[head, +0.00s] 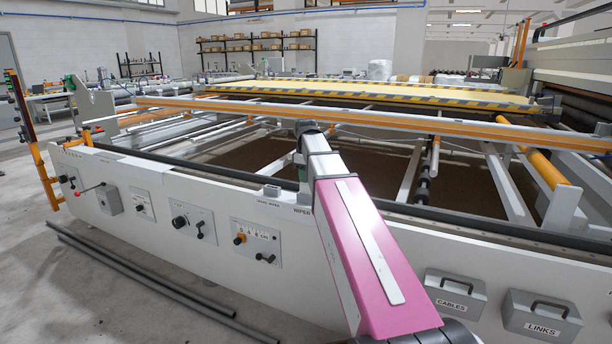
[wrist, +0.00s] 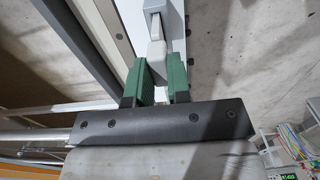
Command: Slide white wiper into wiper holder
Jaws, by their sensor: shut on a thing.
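In the wrist view, the green fingers of my gripper (wrist: 162,82) are closed around a small pale grey-white piece, which I take to be the white wiper (wrist: 156,54). Its upper end meets a narrow part with a dark slot, beside a pale upright panel. I cannot tell whether that part belongs to the wiper or the holder. In the head view, my pink arm reaches over the machine's front edge and hides most of the gripper and the wiper. A label that seems to read WIPER shows just left of the arm; the wiper holder there is hidden.
The white front panel (head: 165,205) carries knobs and levers. Grey boxes marked CABLES (head: 455,292) and LINKS (head: 540,318) are at right. Dark pipes (head: 150,285) lie on the floor at left.

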